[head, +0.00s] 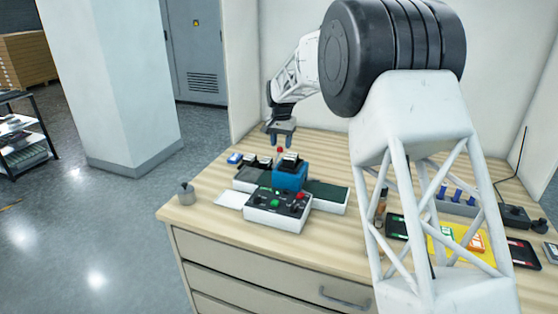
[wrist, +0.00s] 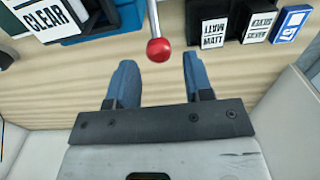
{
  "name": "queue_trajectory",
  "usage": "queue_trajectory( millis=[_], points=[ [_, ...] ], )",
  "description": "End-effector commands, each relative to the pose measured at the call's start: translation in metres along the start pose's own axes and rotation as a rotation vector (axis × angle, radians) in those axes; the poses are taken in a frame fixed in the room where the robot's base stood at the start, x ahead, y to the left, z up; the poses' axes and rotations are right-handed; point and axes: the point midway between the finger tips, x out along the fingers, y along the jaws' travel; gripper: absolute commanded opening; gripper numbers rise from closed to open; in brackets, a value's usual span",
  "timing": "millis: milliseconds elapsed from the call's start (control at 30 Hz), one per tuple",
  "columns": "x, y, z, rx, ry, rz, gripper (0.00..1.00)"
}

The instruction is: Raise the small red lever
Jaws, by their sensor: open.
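A small red ball (wrist: 158,50) on a thin metal rod shows in the wrist view, just beyond and between my fingertips. In the head view a red lever end (head: 280,150) shows just below my gripper, behind the blue block of the laminating machine (head: 290,178). My gripper (head: 278,138) is open above the back of the machine. In the wrist view its blue fingers (wrist: 155,75) stand apart with nothing between them. The ball does not appear to touch either finger. The base of the rod is out of the wrist view.
A control box (head: 278,212) with green buttons and a red knob (head: 300,195) stands at the machine's front. In the wrist view a roll block labelled CLEAR (wrist: 55,17) lies left and several labelled blocks right.

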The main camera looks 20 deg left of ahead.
Motion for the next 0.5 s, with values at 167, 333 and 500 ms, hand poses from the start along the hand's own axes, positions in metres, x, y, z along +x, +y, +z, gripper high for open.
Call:
queue_trajectory(
  millis=[167, 333, 500],
  points=[
    [-0.011, 0.000, 0.000, 0.000, 0.002, -0.001, 0.47],
    [-0.020, 0.000, 0.000, 0.000, 0.001, -0.001, 0.47],
    [-0.029, 0.000, 0.000, 0.000, 0.001, 0.000, 0.47]
  ],
)
